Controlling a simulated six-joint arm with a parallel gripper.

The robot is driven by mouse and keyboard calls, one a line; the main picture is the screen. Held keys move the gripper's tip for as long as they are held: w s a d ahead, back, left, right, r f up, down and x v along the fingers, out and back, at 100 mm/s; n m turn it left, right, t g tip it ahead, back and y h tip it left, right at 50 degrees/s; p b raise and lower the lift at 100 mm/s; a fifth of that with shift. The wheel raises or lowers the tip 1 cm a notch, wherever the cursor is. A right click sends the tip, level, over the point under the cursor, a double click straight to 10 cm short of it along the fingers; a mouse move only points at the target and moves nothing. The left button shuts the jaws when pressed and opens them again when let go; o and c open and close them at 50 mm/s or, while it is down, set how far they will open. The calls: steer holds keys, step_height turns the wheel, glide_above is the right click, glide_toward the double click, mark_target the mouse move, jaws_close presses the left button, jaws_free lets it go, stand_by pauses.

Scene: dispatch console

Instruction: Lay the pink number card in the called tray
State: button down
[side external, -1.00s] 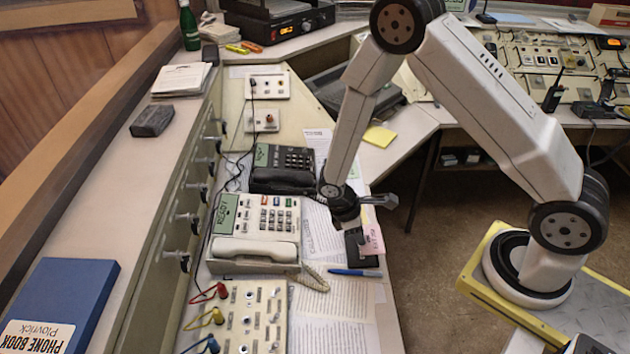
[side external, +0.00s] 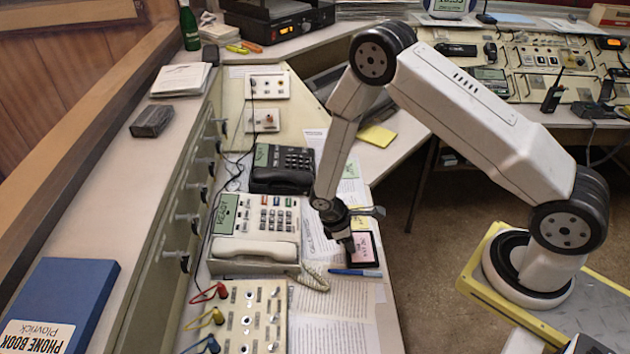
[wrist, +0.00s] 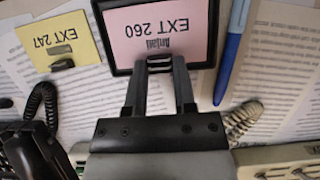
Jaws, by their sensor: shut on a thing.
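The pink number card (side external: 363,247) reads "Anjali EXT 260" and shows upside down in the wrist view (wrist: 157,35). It lies about flat within the rim of a black tray (side external: 375,264), which also shows in the wrist view (wrist: 118,70). My gripper (side external: 350,250) is at one edge of the card, its fingertips (wrist: 160,63) shut on that edge just inside the tray rim. Whether the card touches the tray floor is hard to tell. A yellow card (side external: 359,223) marked "EXT 247" lies beside the tray; it also shows in the wrist view (wrist: 57,40).
A blue pen (side external: 355,272) lies close beside the tray. A white phone (side external: 255,230) with a "READY" display and a coiled cord stands to the left, a black phone (side external: 283,168) behind it. Printed sheets (side external: 335,300) cover the desk. The desk edge drops off at right.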

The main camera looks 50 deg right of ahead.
steer(key=shift+f, duration=0.35)
steer(key=shift+c, duration=2.2)
jaws_free()
steer(key=shift+r, duration=0.1)
steer(key=v, duration=1.2)
steer(key=shift+r, duration=0.15)
